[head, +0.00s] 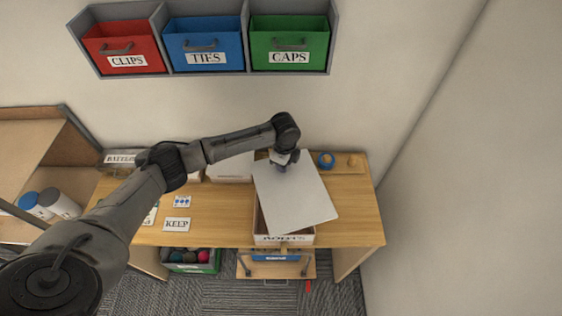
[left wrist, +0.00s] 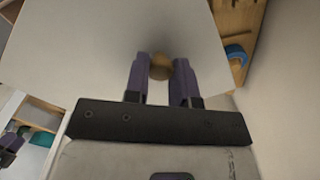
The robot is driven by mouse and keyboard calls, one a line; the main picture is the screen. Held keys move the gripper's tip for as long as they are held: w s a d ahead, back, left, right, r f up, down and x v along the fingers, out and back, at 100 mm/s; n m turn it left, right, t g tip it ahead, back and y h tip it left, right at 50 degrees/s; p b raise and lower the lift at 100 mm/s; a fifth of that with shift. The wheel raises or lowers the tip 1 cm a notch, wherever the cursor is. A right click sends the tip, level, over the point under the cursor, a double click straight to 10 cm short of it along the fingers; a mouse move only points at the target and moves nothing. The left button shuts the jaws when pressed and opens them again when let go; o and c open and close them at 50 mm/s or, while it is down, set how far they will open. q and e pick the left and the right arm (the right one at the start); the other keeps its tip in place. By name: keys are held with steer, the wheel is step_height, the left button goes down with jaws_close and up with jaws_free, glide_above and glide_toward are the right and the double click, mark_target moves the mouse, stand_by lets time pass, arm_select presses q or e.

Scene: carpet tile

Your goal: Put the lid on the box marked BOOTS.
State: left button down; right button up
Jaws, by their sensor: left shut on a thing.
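The pale grey lid (head: 295,198) is over the open box (head: 262,239) on the desk, turned askew to it. The box's front label is partly covered by the lid and reads like BOOTS. A strip of the box's inside shows along its left side. I cannot tell whether the lid touches the rim. My left gripper (head: 284,160) is at the lid's back part. In the left wrist view, my left gripper (left wrist: 160,72) is shut on the lid's round brown knob (left wrist: 160,60), with the lid (left wrist: 100,40) spreading beyond.
The desk (head: 230,210) holds a KEEP card (head: 177,224) and a blue ring-like thing (head: 326,160) at the back right. CLIPS (head: 127,61), TIES (head: 204,58) and CAPS (head: 289,57) bins hang on the wall. A wall stands close on the right.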

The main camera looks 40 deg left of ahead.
arm_select(q)
steer(key=shift+m, duration=0.6)
steer(key=shift+w+m, duration=0.1)
steer(key=shift+m, duration=1)
steer(key=shift+r, duration=0.1)
steer(key=shift+p, duration=0.45)
steer(key=shift+f+b, duration=0.65)
steer(key=shift+f, duration=1.3)
steer(key=shift+f, duration=0.3)
